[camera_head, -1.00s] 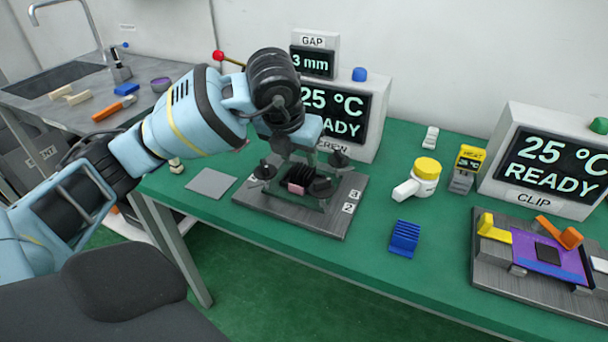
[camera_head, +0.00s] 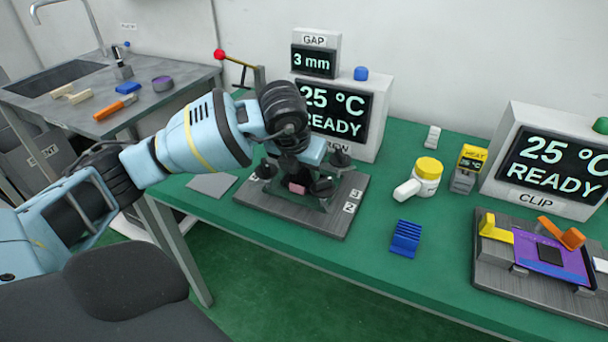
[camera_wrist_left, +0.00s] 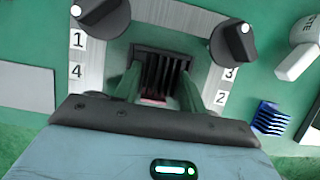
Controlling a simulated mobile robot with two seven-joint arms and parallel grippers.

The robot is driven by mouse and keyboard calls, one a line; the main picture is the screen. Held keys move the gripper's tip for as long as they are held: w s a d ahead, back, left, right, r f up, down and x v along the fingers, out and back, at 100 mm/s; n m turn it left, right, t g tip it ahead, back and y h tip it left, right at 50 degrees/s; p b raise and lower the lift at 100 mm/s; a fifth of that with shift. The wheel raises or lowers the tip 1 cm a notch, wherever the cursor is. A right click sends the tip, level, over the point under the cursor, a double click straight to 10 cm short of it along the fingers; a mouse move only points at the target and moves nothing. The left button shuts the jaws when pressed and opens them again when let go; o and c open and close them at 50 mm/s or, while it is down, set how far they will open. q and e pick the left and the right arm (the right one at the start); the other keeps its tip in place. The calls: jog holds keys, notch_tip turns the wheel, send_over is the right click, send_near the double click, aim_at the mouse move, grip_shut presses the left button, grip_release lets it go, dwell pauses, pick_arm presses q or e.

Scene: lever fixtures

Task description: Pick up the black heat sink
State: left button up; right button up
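The black heat sink (camera_wrist_left: 165,66) is a finned block on the grey fixture plate (camera_wrist_left: 185,14), seen in the left wrist view between the plate's dark knobs. In the head view, my left gripper (camera_head: 309,190) is low over this plate and mostly hides the heat sink. In the left wrist view, my left gripper (camera_wrist_left: 160,78) is open, its two green fingers apart on either side of the heat sink's near part. I cannot tell whether they touch it. A pink piece (camera_wrist_left: 153,101) shows between the fingers, on the near side. My right gripper is not in view.
Behind the plate stands a display box (camera_head: 340,112) reading 25 °C READY, beside a red-knobbed lever (camera_head: 220,55). A blue finned block (camera_head: 405,238) and a white bottle with yellow lid (camera_head: 427,178) stand to the right. The clip fixture (camera_head: 490,270) is further right.

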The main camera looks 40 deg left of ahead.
aim_at(303, 170)
pick_arm(q)
jog(key=c, duration=0.5)
jog(key=shift+r, duration=0.1)
notch_tip(303, 170, up, 10)
jog(key=shift+f+p, duration=0.1)
jog(key=shift+p, duration=0.2)
